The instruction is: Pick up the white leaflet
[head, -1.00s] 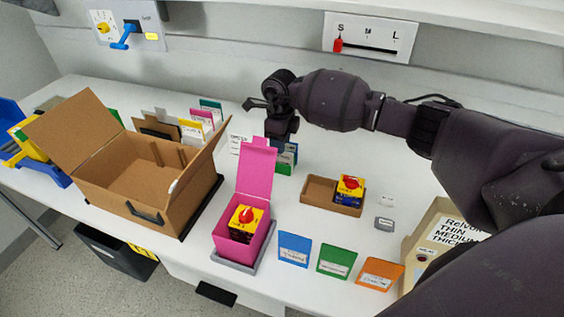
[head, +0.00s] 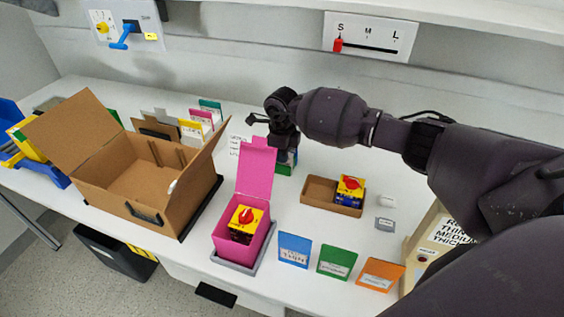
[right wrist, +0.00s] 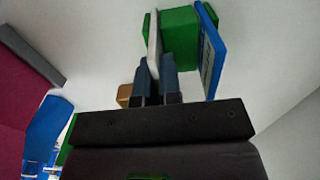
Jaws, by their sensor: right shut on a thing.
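My right gripper (head: 284,148) is over the back of the table, behind the pink box's raised lid, with its fingers pointing down. In the right wrist view its two fingers (right wrist: 157,84) are close together, shut on a thin white piece, the white leaflet (right wrist: 153,42), seen edge-on. A green block (right wrist: 181,32) and a blue card (right wrist: 209,52) stand just beside it. In the head view the green holder (head: 286,167) shows below the gripper; the leaflet is hidden there. My left gripper is not in view.
An open cardboard box (head: 150,205) is at left. A brown tray (head: 318,193) is at right. Blue, green and orange cards (head: 337,262) line the front.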

